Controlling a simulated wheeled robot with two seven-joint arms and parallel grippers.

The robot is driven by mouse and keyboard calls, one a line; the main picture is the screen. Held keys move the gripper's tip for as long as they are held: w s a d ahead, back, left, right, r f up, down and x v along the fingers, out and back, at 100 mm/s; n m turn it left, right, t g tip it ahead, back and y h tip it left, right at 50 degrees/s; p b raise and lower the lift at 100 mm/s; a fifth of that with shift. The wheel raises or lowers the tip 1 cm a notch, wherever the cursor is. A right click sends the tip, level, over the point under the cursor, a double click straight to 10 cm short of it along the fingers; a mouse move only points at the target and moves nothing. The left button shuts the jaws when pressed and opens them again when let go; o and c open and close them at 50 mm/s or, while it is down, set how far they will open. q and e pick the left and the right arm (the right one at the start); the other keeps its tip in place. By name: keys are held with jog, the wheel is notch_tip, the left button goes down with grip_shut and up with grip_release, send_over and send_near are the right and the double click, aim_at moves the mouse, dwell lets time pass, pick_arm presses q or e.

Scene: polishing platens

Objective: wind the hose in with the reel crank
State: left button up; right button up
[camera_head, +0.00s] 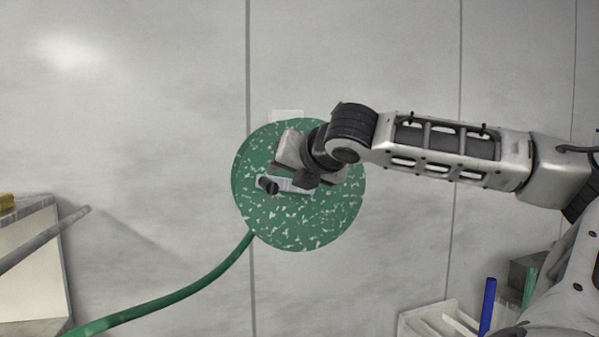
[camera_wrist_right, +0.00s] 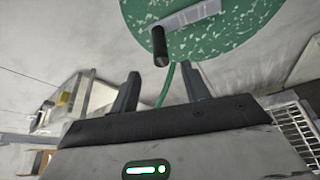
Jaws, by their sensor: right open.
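The reel is a round green disc with pale flecks (camera_head: 315,225), mounted against the grey wall. Its crank is a flat grey bar (camera_head: 290,186) with a short black handle (camera_head: 268,186). The green hose (camera_head: 190,288) leaves the reel's lower left edge and runs down to the left. My right gripper (camera_head: 308,178) is in front of the reel and partly covers the bar. In the right wrist view, my right gripper's two fingers (camera_wrist_right: 160,88) are apart with nothing between them. The black handle (camera_wrist_right: 160,46) shows beyond them, apart from both. My left gripper is out of view.
A pale-topped stand (camera_head: 30,275) with a grey rod (camera_head: 45,240) across it and a yellow item (camera_head: 7,201) is at the lower left. A white rack (camera_head: 445,322) with a blue stick (camera_head: 488,305) stands at the lower right. The wall left of the reel is clear.

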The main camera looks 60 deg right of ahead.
jog(key=shift+v, duration=2)
